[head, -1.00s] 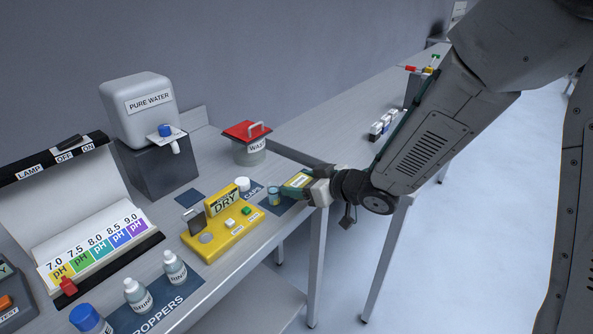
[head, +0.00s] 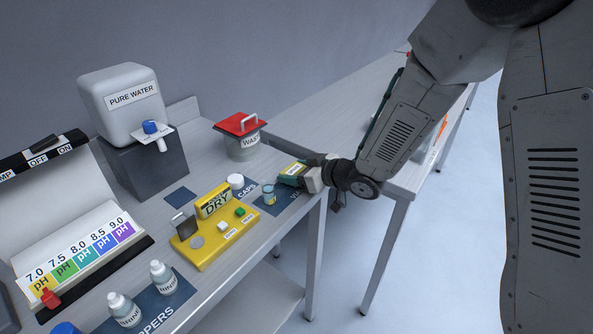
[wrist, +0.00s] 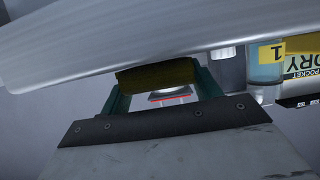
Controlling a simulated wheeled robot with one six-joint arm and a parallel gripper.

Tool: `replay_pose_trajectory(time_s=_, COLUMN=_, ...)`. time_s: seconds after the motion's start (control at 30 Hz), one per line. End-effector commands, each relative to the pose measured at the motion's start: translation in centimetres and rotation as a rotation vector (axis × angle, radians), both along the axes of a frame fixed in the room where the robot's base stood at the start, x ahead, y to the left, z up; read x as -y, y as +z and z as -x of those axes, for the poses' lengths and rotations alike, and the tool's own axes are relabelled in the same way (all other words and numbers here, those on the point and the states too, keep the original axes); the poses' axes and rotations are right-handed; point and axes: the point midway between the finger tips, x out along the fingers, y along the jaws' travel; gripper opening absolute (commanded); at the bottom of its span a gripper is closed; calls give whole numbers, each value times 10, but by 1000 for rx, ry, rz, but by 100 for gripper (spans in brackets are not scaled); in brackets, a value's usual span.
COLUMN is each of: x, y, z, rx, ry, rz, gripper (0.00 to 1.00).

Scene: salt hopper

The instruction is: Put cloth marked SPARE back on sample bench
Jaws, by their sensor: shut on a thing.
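My gripper (head: 291,174) is shut on a yellow cloth (head: 293,168) with a pale label; the lettering is too small to read. It is at the right end of the near bench (head: 215,270), close above a dark blue mat. I cannot tell whether the cloth touches the bench. In the wrist view the cloth (wrist: 157,77) shows as an olive-yellow pad between the teal fingers, below the grey bench edge. A small vial (head: 270,196) stands just left of the gripper, close to it.
The yellow DRY stand (head: 206,245), a white cap (head: 236,182) and the red-lidded WASTE bin (head: 243,146) stand near the gripper. PURE WATER tank (head: 122,104) is at the back. A second bench (head: 330,100) runs behind my arm.

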Motion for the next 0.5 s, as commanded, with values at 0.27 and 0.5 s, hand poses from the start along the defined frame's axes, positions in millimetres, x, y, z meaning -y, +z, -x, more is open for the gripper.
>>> replay_pose_trajectory(time_s=0.27, x=2, y=-3, z=0, rx=-1, ry=-3, rz=0, gripper=77)
replay_pose_trajectory(time_s=0.5, x=4, y=-3, z=-1, rx=-1, ry=-4, rz=1, gripper=85)
